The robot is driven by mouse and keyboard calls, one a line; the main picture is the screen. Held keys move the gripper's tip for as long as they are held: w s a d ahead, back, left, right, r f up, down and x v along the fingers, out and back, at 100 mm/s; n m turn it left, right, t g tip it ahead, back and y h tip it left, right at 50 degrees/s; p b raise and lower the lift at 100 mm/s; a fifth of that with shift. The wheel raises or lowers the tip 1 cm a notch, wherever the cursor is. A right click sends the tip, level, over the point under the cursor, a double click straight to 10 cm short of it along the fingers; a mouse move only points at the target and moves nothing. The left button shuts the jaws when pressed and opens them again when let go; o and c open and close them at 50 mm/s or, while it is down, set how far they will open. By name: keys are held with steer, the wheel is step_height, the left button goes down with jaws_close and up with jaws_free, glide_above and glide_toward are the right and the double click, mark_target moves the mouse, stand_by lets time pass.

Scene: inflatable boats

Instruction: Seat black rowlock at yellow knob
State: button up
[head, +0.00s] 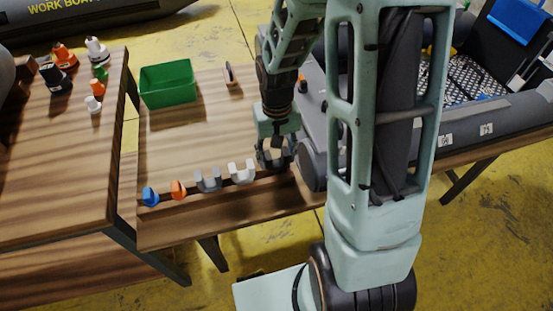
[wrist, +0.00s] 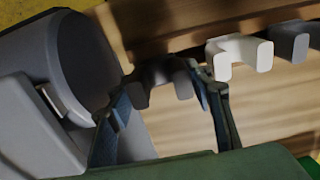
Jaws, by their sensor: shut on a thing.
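The black rowlock (head: 275,166) is at the right end of a row on the front strip of the wooden table. My gripper (head: 271,152) points down over it. In the wrist view the dark rowlock (wrist: 160,75) sits between the two fingertips of my gripper (wrist: 163,88), which is shut on it. It is at the level of the strip; I cannot tell whether it touches the wood. I cannot make out a yellow knob in either view.
Left of the gripper stand a white rowlock (head: 241,172), a grey rowlock (head: 208,180), an orange knob (head: 178,190) and a blue knob (head: 150,197). The grey boat tube (head: 312,165) is close on the right. A green bin (head: 167,84) stands behind.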

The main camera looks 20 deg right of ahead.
mark_target(274, 160)
step_height(274, 160, up, 9)
steer(key=p, duration=0.2)
steer(key=shift+r, duration=0.2)
steer(key=shift+p, duration=0.4)
steer(key=r+p, duration=0.1)
steer(key=p, duration=0.5)
steer(key=w+r+p, duration=0.1)
steer(key=p, duration=0.5)
steer(key=shift+w+a+p, duration=0.15)
steer(key=shift+w+p, duration=0.15)
steer(key=shift+p, duration=0.1)
steer(key=p, duration=0.5)
steer(key=shift+s+f, duration=0.1)
